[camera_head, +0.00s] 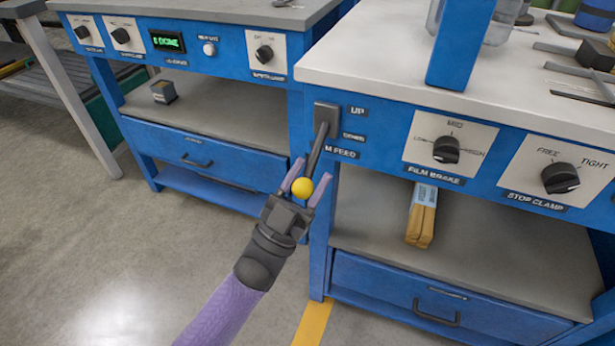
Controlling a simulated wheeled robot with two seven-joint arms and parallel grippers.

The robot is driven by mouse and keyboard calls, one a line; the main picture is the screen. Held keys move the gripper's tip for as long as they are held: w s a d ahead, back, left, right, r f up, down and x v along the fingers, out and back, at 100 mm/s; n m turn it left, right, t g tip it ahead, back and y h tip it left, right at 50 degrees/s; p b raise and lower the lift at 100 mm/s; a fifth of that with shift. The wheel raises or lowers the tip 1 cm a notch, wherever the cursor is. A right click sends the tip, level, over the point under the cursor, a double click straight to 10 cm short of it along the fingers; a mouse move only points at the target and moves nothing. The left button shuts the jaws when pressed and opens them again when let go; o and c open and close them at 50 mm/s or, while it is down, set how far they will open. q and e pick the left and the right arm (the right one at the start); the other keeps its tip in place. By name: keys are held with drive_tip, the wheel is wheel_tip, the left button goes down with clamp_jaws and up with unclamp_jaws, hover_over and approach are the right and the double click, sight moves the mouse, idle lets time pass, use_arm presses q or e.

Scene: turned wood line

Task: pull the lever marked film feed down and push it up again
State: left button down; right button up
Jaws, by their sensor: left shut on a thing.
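The film feed lever (318,150) comes out of a grey slotted plate on the front of the blue bench at the right. It slants down and ends in a yellow ball knob (302,188). Labels beside the plate read "UP" and, below it, a word that looks like "DOWN". The "M FEED" label (342,152) is partly hidden by the lever. My left gripper (302,186), with purple fingers, is shut around the lever's end at the knob. My right gripper is not in view.
The film brake dial (446,149) and stop clamp dial (560,177) sit to the right on the same panel. A yellowish packet (422,215) lies on the shelf below. Another blue bench with knobs and a drawer (200,157) stands at the left. Open floor lies front left.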

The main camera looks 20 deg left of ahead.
use_arm(q)
drive_tip(key=shift+f, duration=0.15)
drive_tip(key=shift+c, duration=1.1)
unclamp_jaws()
drive_tip(key=shift+s+a+f, duration=0.1)
drive_tip(key=shift+s+f, duration=0.05)
drive_tip(key=shift+s, duration=0.05)
drive_tip(key=v, duration=0.9)
drive_tip(key=shift+s+f, duration=0.1)
